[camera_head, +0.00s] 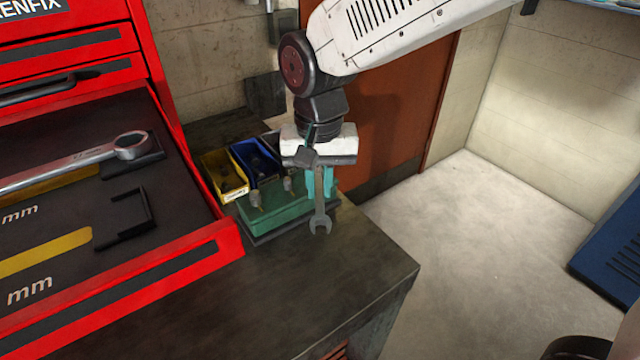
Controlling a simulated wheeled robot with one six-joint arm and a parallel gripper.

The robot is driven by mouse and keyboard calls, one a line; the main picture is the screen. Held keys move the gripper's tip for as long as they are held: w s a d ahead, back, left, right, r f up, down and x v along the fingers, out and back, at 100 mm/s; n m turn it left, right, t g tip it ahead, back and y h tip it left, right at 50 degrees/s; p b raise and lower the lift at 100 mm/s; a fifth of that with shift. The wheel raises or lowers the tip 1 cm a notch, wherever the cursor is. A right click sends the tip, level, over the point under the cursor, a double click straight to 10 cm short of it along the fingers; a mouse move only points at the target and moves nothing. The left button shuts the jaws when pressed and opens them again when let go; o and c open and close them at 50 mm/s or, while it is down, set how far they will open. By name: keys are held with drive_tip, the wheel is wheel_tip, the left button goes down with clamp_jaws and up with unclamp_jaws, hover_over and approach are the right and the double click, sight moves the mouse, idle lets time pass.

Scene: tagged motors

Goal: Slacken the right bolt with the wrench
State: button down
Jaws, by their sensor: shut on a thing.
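My gripper (318,178) is shut on a grey open-ended wrench (321,205). The wrench hangs upright with its open jaw (320,224) pointing down, in front of the right part of a green block (276,216) on the bench. Two small bolt-like fittings show on the block, a left one (255,199) and a right one (288,184). The right one is just left of my gripper and partly hard to make out. I cannot tell whether the wrench touches the block. My gripper and the wrench hide part of the block's right end.
A red tool cabinet (232,246) has an open drawer at left, holding a large ring-ended wrench (70,168) and an empty holder. A yellow bin (222,183) and a blue bin (240,158) stand behind the block. The front of the dark bench (330,275) is clear.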

drive_tip(key=shift+r, duration=0.7)
drive_tip(key=shift+r, duration=2.55)
